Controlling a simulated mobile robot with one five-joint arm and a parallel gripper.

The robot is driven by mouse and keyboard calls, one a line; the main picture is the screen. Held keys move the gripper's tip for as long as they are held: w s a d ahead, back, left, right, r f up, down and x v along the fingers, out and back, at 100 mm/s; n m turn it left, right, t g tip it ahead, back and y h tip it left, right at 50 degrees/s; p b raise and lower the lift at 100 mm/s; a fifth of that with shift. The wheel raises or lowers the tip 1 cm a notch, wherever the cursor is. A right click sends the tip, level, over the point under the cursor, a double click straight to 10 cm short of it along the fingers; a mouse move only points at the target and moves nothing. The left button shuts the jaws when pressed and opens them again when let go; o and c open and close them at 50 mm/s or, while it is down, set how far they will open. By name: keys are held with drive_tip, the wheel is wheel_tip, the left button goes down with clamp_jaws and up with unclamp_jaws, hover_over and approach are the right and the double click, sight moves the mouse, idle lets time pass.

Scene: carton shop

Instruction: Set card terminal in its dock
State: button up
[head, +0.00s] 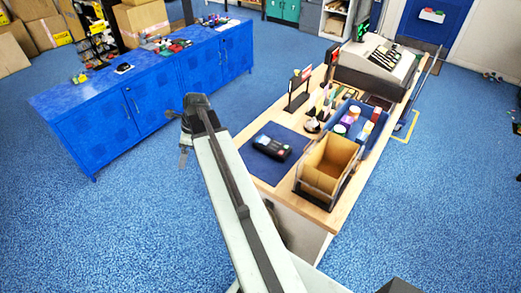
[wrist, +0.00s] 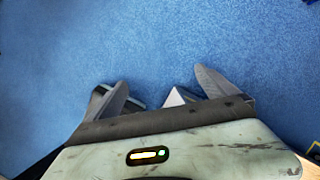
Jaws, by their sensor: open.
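A dark handheld device with a small lit screen, which looks like the card terminal (head: 271,147), lies on a dark blue mat (head: 262,165) at the near left of the wooden counter. I cannot tell the dock for sure; a black stand (head: 298,91) stands farther back along the counter's left side. My gripper (head: 184,150) is to the left of the counter, apart from the terminal.
The counter (head: 325,217) also holds an open cardboard box (head: 325,165), a blue tray (head: 377,132) of small goods and a cash register (head: 375,65). Blue cabinets (head: 150,95) with small items on top stand at the left. Blue floor (head: 120,225) is clear at front left.

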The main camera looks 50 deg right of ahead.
drive_tip(key=s+d+f+m+t+b, duration=0.15)
drive_tip(key=s+d, duration=0.25)
drive_tip(key=d, duration=0.4)
drive_tip(key=s+d+r+m+g+p, duration=0.1)
drive_tip(key=s+d+m, duration=0.25)
drive_tip(key=d, duration=0.55)
drive_tip(key=m+h+b, duration=0.1)
drive_tip(key=m+h, duration=0.1)
drive_tip(key=m, duration=0.1)
approach(273, 145)
drive_tip(key=shift+a+f+t, duration=0.15)
drive_tip(key=shift+f+t, duration=0.2)
drive_tip(key=shift+f, duration=0.5)
drive_tip(key=b+x, duration=0.8)
drive_tip(key=shift+f, duration=0.15)
drive_tip(key=shift+r, duration=0.2)
drive_tip(key=c, duration=2.1)
wheel_tip(273, 145, up, 10)
drive_tip(key=p, duration=1)
drive_tip(key=shift+r+p, duration=0.2)
drive_tip(key=shift+p, duration=0.2)
